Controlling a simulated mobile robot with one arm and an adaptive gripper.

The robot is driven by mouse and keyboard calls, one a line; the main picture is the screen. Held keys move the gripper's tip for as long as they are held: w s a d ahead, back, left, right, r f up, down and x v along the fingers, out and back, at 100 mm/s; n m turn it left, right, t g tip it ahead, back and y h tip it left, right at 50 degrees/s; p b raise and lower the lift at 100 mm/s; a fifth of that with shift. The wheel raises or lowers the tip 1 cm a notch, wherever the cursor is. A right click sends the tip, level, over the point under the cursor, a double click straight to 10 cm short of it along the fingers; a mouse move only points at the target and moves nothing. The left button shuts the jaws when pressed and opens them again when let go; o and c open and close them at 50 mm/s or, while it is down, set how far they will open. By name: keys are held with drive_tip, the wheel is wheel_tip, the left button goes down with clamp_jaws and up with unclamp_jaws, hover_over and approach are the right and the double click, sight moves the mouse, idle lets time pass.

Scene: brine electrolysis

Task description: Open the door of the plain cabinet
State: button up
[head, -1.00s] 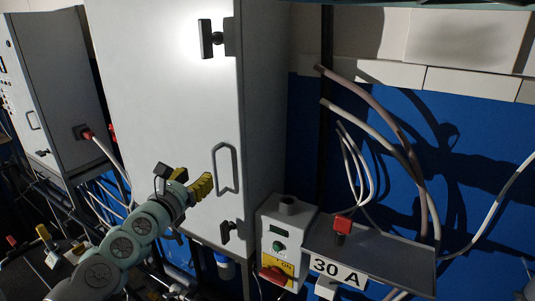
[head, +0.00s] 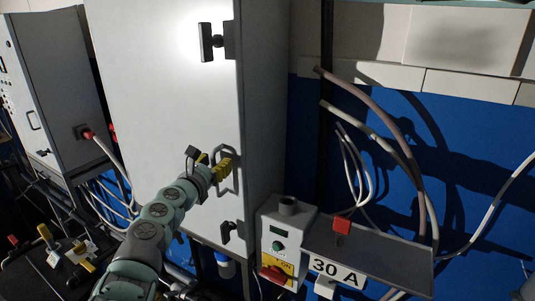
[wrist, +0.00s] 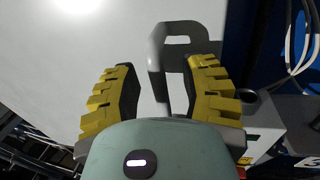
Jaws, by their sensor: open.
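The plain cabinet (head: 165,95) is a tall light-grey box in the middle of the head view, and its door looks shut. Its bar handle (head: 234,154) is on the right part of the door, with a black latch (head: 210,42) above and another black latch (head: 228,231) below. My gripper (head: 215,164) is at the handle, partly covering it. In the wrist view the yellow fingers of my gripper (wrist: 158,90) are spread apart, with the handle (wrist: 156,62) between them. I cannot tell whether a finger touches the handle.
A grey control box (head: 284,240) and a "30 A" shelf (head: 365,255) stand close right of the cabinet. Loose cables (head: 405,150) hang before the blue wall. Another cabinet (head: 60,85) stands at left. A dark surface with valve-like handles (head: 55,262) lies at lower left.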

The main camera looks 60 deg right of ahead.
clamp_jaws()
idle(0.4)
